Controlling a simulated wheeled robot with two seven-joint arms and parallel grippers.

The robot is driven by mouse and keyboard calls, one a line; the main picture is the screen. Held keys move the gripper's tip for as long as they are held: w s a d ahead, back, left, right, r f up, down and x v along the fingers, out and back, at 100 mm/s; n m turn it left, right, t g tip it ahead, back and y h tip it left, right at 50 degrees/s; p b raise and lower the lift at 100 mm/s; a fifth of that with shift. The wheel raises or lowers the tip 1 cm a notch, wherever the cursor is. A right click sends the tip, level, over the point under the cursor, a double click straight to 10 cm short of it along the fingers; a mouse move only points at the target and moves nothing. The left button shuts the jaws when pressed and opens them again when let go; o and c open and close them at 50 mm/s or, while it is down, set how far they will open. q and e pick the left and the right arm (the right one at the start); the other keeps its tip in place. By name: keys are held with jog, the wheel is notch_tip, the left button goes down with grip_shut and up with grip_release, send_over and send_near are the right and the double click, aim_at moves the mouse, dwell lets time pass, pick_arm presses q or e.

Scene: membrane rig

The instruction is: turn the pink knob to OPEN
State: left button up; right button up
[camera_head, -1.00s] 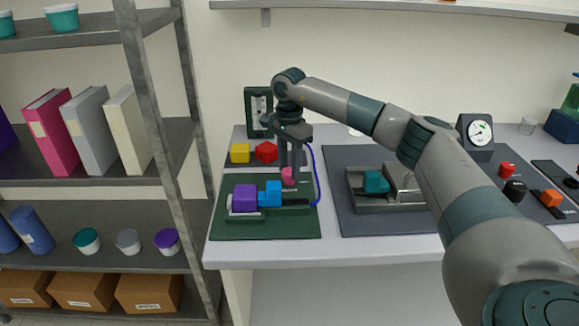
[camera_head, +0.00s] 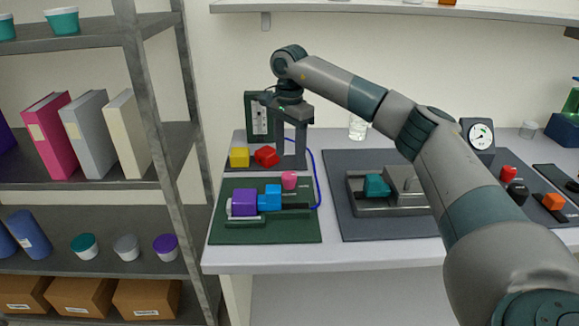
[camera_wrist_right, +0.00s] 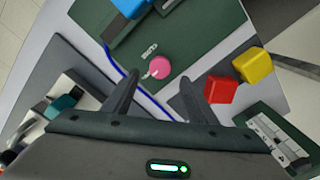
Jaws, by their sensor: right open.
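The pink knob (camera_head: 289,180) stands on the dark green board (camera_head: 232,231), behind the blue block (camera_head: 270,196). It also shows in the right wrist view (camera_wrist_right: 160,67), with a small pale mark at its edge and a pale label beside it, too small to read. My right gripper (camera_head: 290,157) is open and empty, fingers pointing down, above and behind the knob, apart from it. In the right wrist view its two fingers (camera_wrist_right: 170,92) show with the knob ahead of the gap between them. My left gripper is not in view.
A yellow cube (camera_head: 239,157) and a red block (camera_head: 266,156) lie behind the board, close to my right gripper. A purple block (camera_head: 243,202) and a blue cable (camera_head: 316,180) flank the knob. A grey rig (camera_head: 405,203) with a teal block stands to the right.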

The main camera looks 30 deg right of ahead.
aim_at(290, 174)
pick_arm(q)
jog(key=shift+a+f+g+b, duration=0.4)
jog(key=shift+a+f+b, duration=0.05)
jog(key=shift+b, duration=0.1)
pick_arm(e)
notch_tip(290, 174, up, 12)
jog(key=shift+f, duration=0.25)
jog(key=shift+f, duration=0.1)
